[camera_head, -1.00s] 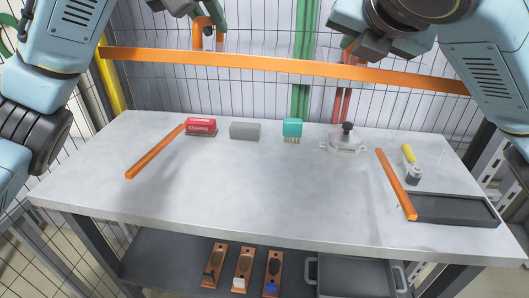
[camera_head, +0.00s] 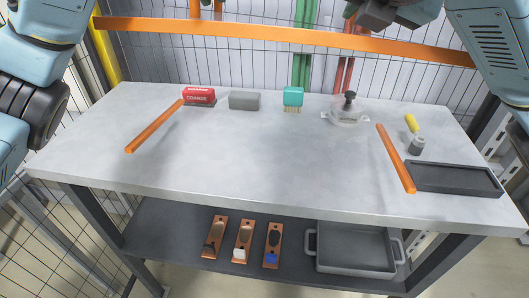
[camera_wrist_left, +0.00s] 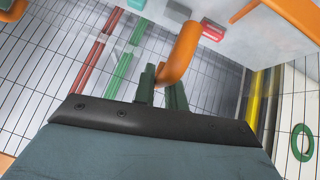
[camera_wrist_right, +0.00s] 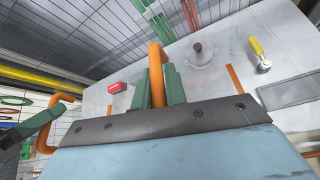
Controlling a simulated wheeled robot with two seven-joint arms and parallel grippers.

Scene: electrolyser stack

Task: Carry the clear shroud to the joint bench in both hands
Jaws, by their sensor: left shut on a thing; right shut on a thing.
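The clear shroud shows as an orange bar (camera_head: 270,34) across the upper head view, with orange handles; its clear panels are hard to make out. My left gripper (camera_wrist_left: 162,88) is shut on one orange handle (camera_wrist_left: 182,48) in the left wrist view. My right gripper (camera_wrist_right: 158,88) is shut on another orange handle (camera_wrist_right: 156,62) in the right wrist view. In the head view my right gripper (camera_head: 368,14) is at the top, partly cut off, and the left one is out of frame. The grey-topped bench (camera_head: 260,165) stands ahead, below the bar in the picture.
Two orange strips (camera_head: 155,126) (camera_head: 396,160) lie on the bench. A red block (camera_head: 198,96), grey block (camera_head: 244,101), teal brush (camera_head: 293,97), clear black-knobbed part (camera_head: 347,112), yellow-handled tool (camera_head: 412,123) and dark tray (camera_head: 455,178) sit around its edges. The bench middle is clear.

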